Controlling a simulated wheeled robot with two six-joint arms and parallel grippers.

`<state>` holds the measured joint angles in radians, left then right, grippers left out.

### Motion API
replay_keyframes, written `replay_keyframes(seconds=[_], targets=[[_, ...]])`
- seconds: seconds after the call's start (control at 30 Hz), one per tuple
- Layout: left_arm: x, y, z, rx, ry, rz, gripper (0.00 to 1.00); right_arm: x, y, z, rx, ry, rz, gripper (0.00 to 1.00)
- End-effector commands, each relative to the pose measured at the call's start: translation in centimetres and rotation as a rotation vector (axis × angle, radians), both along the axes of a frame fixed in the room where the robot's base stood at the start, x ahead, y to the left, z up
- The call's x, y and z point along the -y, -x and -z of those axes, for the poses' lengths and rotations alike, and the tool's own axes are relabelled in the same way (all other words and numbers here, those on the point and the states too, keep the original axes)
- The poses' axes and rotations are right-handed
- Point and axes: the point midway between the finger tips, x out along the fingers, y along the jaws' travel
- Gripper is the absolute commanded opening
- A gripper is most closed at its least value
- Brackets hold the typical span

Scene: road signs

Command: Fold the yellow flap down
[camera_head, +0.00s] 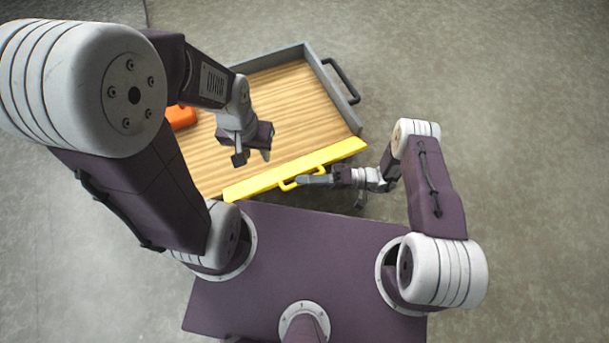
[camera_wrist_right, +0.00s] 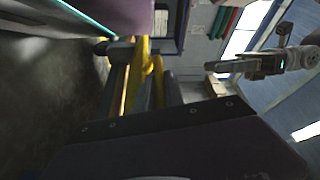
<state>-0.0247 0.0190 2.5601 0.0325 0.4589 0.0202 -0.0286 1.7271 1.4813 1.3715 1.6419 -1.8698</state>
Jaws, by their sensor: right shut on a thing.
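The yellow flap (camera_head: 325,157) runs along the near edge of a grey-walled tray with a wood-look floor. A yellow handle (camera_head: 288,185) sticks out from the flap toward my body. My right gripper (camera_head: 308,180) is shut on this handle. The yellow flap and handle also show close up in the right wrist view (camera_wrist_right: 157,82); dark parts of the gripper cover some of them. I cannot tell the flap's exact tilt. My left gripper (camera_head: 252,158) is open and empty above the tray floor, its fingers pointing down.
The tray (camera_head: 355,105) has grey walls, with a black handle (camera_head: 343,80) on the far right side. An orange object (camera_head: 181,117) lies at its left, partly hidden by my left arm. The floor to the right is clear.

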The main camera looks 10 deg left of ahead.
Motion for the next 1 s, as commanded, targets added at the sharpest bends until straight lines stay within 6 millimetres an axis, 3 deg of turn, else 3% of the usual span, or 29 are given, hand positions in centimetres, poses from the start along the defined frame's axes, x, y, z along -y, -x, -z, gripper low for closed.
replay_keyframes(seconds=[0.3, 0.83, 0.87, 1.0], targets=[[0.0, -0.01, 0.35, 0.0, 0.0, 0.0, 0.36, 0.11, 0.06, 1.07, 0.0, 0.004, 0.003, 0.0], [0.0, -0.01, 0.37, 0.0, 0.0, 0.0, 0.36, 0.1, 0.05, 1.23, 0.0, 0.005, 0.003, 0.0], [0.0, -0.01, 0.37, 0.0, 0.0, 0.0, 0.36, 0.1, 0.05, 1.23, 0.0, 0.005, 0.003, 0.23], [0.0, -0.01, 0.37, 0.0, 0.0, 0.0, 0.36, 0.1, 0.09, 1.21, 0.0, 0.004, 0.002, 0.23]])
